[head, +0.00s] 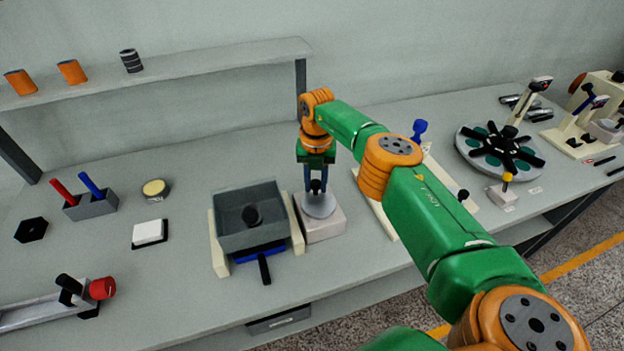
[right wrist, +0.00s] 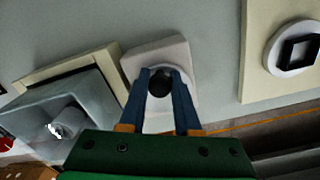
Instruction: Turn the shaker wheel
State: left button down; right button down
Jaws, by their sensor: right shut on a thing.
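The shaker wheel (head: 320,207) is a pale grey disc with a black knob (head: 316,187), on a light block (head: 322,229) just right of the shaker box. The shaker box (head: 236,240) is a grey open tray between cream side walls. My right gripper (head: 316,183) points down over the wheel and is shut on the knob. In the right wrist view the dark knob (right wrist: 160,83) sits between the two blue fingertips, with the pale disc (right wrist: 157,120) behind it. The fingers hide part of the disc. My left gripper is in neither view.
A black handle (head: 264,269) sticks out in front of the box. A cream board (head: 377,205) stands right of the wheel, partly behind my right arm. A round turntable (head: 470,148) is farther right. The bench left of the box holds a white block (head: 148,231) and pen holder (head: 91,205).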

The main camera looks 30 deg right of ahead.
jog(key=shift+s+d+m+p, duration=0.2)
jog(key=shift+m+p, duration=0.25)
jog(key=shift+m, duration=0.3)
jog(key=shift+s+d+m+p, duration=0.15)
jog(key=shift+m+p, duration=0.3)
jog(key=shift+m, duration=0.25)
jog(key=shift+s+d+m+p, duration=0.1)
jog(key=shift+d+m+p, duration=0.1)
jog(key=shift+m+p, duration=0.4)
jog(key=shift+f+m, duration=0.1)
jog(key=shift+m, duration=0.15)
jog(key=c, duration=0.6)
grip_release()
jog(key=shift+r, duration=0.2)
notch_tip(320, 180, up, 7)
jog(key=shift+f+b, duration=0.1)
jog(key=shift+b, duration=0.4)
